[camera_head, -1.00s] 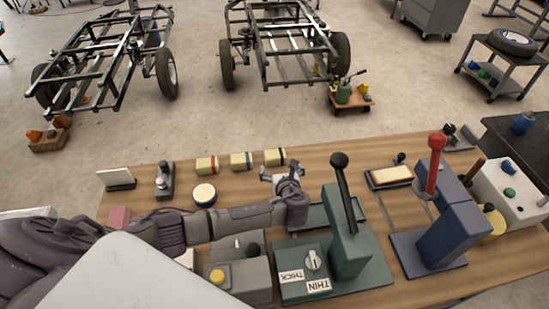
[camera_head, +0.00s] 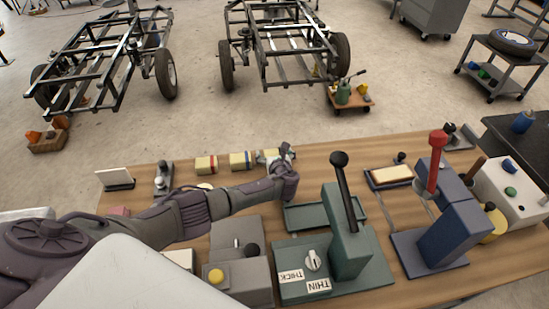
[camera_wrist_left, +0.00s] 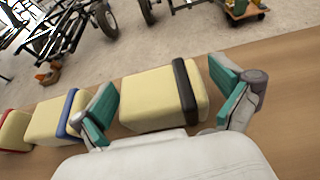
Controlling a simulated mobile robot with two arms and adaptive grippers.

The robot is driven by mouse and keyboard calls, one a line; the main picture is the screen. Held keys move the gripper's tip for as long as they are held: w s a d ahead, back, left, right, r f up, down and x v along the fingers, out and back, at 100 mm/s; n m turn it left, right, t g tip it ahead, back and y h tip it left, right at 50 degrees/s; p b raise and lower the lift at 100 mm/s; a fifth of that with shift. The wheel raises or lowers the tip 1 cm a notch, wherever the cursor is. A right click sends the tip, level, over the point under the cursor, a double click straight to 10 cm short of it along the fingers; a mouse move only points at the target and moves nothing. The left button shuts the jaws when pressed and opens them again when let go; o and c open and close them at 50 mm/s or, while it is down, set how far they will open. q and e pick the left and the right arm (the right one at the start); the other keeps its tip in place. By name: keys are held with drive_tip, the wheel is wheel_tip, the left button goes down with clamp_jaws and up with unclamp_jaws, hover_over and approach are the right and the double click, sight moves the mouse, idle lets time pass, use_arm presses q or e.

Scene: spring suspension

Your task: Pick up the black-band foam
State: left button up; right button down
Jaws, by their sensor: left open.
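The black-band foam (camera_wrist_left: 150,98) is a pale yellow block with a black band near its right end. In the left wrist view it lies on the table between the two teal-padded fingers of my left gripper (camera_wrist_left: 165,100). The fingers are open, one on each side of the block, with a small gap at the right. In the head view my left gripper (camera_head: 276,155) covers most of that block at the table's far side. My right gripper does not show.
The blue-band foam (camera_head: 239,161) stands close to the left of my gripper, and the red-band foam (camera_head: 206,165) is farther left. A green lever press (camera_head: 345,235) and a green tray (camera_head: 305,216) are nearer.

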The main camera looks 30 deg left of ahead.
use_arm(q)
drive_tip(key=c, duration=0.9)
